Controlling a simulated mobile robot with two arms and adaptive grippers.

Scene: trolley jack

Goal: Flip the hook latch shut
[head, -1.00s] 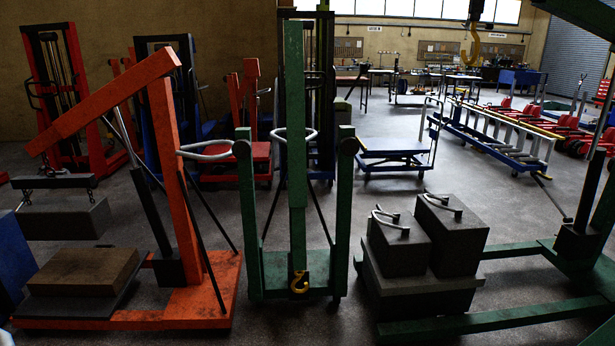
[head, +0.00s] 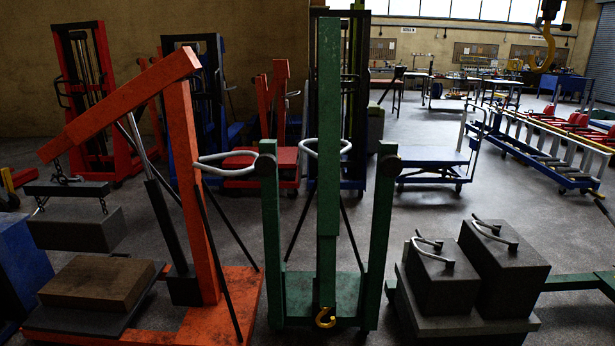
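A larger yellow hook (head: 542,48) hangs from above at the upper right, in front of the far wall. Both are too small and dark to tell a latch or whether it is open or shut. Neither of my grippers is in view.
An orange crane (head: 190,190) stands at the left with a hanging dark block (head: 75,229). Dark weights with handles (head: 488,262) stand at the lower right. A blue cart (head: 432,158) stands behind them. Grey floor lies open between.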

